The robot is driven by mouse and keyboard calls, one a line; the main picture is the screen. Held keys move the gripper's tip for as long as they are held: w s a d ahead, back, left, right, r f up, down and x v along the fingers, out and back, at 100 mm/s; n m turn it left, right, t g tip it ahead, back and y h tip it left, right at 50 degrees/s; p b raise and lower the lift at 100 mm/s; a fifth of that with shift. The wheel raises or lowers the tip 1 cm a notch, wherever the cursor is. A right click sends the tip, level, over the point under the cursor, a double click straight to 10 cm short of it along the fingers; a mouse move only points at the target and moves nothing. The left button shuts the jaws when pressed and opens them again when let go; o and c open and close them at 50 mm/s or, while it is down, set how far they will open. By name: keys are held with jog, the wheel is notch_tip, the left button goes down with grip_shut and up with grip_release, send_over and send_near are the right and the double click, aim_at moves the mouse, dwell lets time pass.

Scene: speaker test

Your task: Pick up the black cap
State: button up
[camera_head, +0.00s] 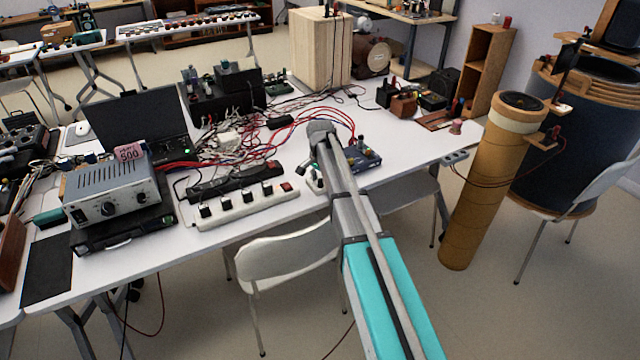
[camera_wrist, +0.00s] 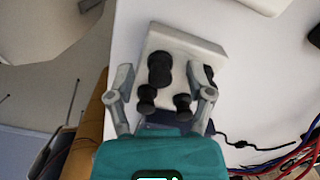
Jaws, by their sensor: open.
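In the wrist view several black knob-like caps stand on and beside a small white block (camera_wrist: 185,40). A taller black cap (camera_wrist: 160,66) is between the fingers, and two smaller black caps (camera_wrist: 147,97) and (camera_wrist: 183,103) are nearer my palm. I cannot tell which one the task means. My gripper (camera_wrist: 159,70) is open, with one finger on each side of these caps; no cap is clearly gripped. In the head view my arm reaches over the table's front edge and hides most of the white block; the gripper itself does not show clearly there.
A blue box (camera_head: 362,158) with knobs sits beside my arm on the white table (camera_head: 408,150). A white power strip (camera_head: 240,205) and tangled cables (camera_head: 235,135) lie to the left. A white chair (camera_head: 285,250) stands at the table's front, and a tall brown cylinder (camera_head: 490,185) at right.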

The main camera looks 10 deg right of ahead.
jog(key=c, duration=0.9)
jog(key=shift+o, duration=0.2)
jog(key=shift+r, duration=0.1)
jog(key=shift+r+p, duration=0.95)
jog(key=shift+p, duration=0.1)
jog(key=s+r+p, duration=1.1)
jog(key=s, duration=0.3)
jog(key=shift+d, duration=0.4)
jog(key=shift+r, duration=0.1)
jog(key=shift+r+p, duration=1.8)
jog(key=shift+p, duration=0.15)
